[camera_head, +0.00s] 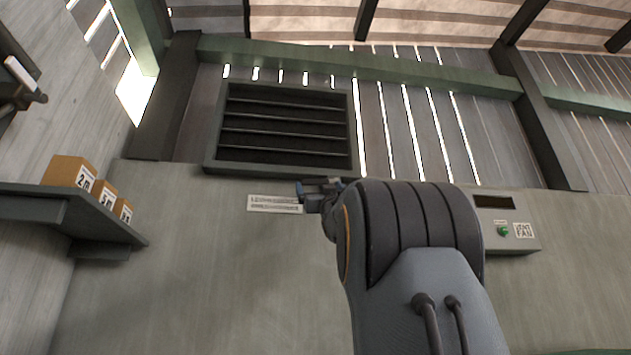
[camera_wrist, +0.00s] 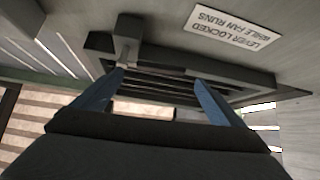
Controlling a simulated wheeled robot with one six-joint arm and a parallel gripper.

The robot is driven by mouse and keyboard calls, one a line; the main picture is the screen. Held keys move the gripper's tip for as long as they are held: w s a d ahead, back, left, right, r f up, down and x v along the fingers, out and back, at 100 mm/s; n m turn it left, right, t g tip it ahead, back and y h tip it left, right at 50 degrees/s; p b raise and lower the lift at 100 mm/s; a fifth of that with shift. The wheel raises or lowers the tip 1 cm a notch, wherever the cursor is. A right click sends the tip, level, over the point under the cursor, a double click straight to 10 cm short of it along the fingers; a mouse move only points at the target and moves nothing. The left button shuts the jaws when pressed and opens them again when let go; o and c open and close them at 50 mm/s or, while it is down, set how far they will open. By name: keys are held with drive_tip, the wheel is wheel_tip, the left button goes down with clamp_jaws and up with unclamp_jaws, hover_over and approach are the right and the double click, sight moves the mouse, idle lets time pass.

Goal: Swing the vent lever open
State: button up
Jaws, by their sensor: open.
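The louvred vent (camera_head: 212,140) is on the wall ahead, its dark slats showing gaps. My gripper (camera_head: 320,187) is just below the vent's lower right edge, small and partly hidden by my arm. In the wrist view my gripper (camera_wrist: 158,78) has two blue fingers spread apart with nothing clearly held between them. A grey bar with a block-like end, seemingly the vent lever (camera_wrist: 127,30), stands by the left fingertip; I cannot tell whether they touch. I cannot make out the lever in the head view. The vent frame (camera_wrist: 262,92) lies beyond the fingers.
A sign (camera_wrist: 236,27) reads "LEVER LOCKED WHILE FAN RUNS"; it also shows in the head view (camera_head: 262,203). A vent fan box (camera_head: 530,243) with a green button (camera_head: 503,231) and dark window is at right. A shelf (camera_head: 100,225) at left holds numbered boxes (camera_head: 68,171).

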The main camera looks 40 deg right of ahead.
sight(316, 182)
drive_tip(key=shift+p+x, duration=2.65)
drive_tip(key=shift+x, duration=1)
drive_tip(key=shift+w, duration=0.1)
